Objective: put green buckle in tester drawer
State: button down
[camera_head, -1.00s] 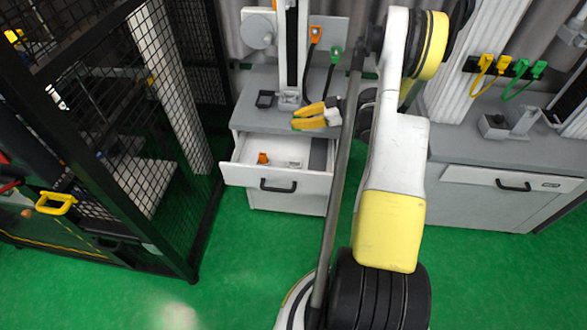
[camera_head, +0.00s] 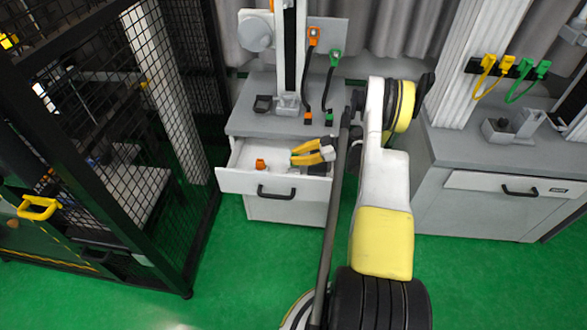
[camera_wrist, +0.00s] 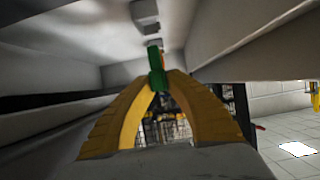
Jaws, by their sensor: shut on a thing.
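The tester drawer (camera_head: 240,183) is pulled out from the grey cabinet under the counter. My gripper (camera_head: 296,156), with yellow fingers, is at the drawer's opening on its right side, fingertips pointing left. In the wrist view my gripper (camera_wrist: 157,78) is shut on the green buckle (camera_wrist: 157,66), which sits between the fingertips with pale drawer-like walls around it. The buckle is hard to make out in the head view. I cannot tell whether it touches the drawer floor. A small orange piece (camera_head: 260,163) lies in the drawer, left of my fingertips.
The counter (camera_head: 255,119) above the drawer bears a tester column (camera_head: 289,50) and a small black tray (camera_head: 263,104). Orange and green straps hang beside the column. A black mesh cage (camera_head: 100,150) stands left. Another cabinet with a shut drawer (camera_head: 480,184) stands right.

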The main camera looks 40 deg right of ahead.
jog(key=shift+w+a+f, duration=0.15)
jog(key=shift+w+f, duration=0.1)
jog(key=shift+w, duration=0.05)
jog(key=shift+f, duration=0.2)
jog(key=shift+f+b, duration=1.05)
jog(key=shift+f, duration=0.7)
jog(key=shift+f, duration=0.1)
jog(key=c, duration=1.4)
grip_release()
